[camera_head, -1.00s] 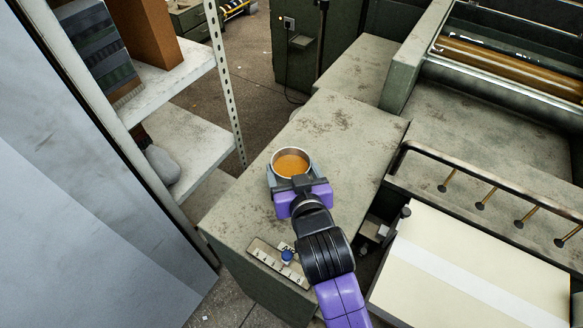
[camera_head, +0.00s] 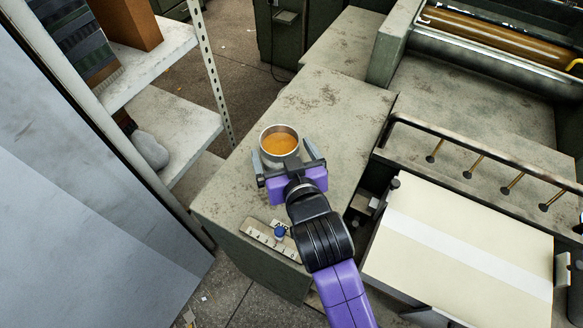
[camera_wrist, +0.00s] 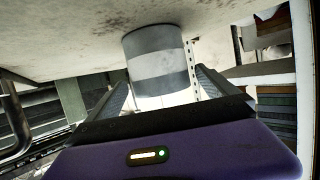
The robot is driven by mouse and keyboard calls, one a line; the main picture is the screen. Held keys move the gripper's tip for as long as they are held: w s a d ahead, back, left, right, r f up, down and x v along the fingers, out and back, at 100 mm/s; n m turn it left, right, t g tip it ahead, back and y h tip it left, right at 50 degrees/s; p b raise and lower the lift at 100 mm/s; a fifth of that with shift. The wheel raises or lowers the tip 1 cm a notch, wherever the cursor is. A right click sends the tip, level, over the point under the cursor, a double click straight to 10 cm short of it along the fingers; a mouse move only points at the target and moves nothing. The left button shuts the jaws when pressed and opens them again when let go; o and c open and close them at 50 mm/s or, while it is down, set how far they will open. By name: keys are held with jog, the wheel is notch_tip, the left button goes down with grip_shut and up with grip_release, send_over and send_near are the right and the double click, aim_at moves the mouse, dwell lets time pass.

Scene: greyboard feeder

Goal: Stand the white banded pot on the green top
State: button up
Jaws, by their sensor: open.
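The white banded pot (camera_head: 281,146) holds orange-brown contents and stands upright on the worn grey-green top (camera_head: 318,112) in the head view. In the wrist view the pot (camera_wrist: 158,60) shows a white band between grey bands, and appears upside down against the top. My gripper (camera_head: 288,160) is open, with one finger on each side of the pot's near part. In the wrist view there are gaps between the fingers and the pot.
A control strip with a blue knob (camera_head: 280,232) is at the top's near edge. A metal rack (camera_head: 212,75) stands at left, a stack of cream board (camera_head: 465,240) at right. A railed machine bed (camera_head: 470,165) lies right. The top beyond the pot is clear.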

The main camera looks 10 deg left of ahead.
jog(key=v, duration=0.9)
jog(key=shift+s, duration=0.2)
jog(key=shift+r, duration=0.1)
jog(key=s+d+r+m+t, duration=0.1)
jog(key=s+d+r+t, duration=0.25)
jog(key=d+r, duration=0.2)
jog(key=s+d+f+m+h, duration=0.2)
jog(key=s+d+f+h, duration=0.1)
jog(key=s+d, duration=0.6)
jog(key=s+d+f+m+g+h, duration=0.1)
jog(key=s+d+f+m+h, duration=0.1)
jog(key=s+d, duration=0.8)
jog(key=s+f+h, duration=0.1)
jog(key=s, duration=0.4)
jog(key=shift+f, duration=0.35)
jog(key=shift+s, duration=0.1)
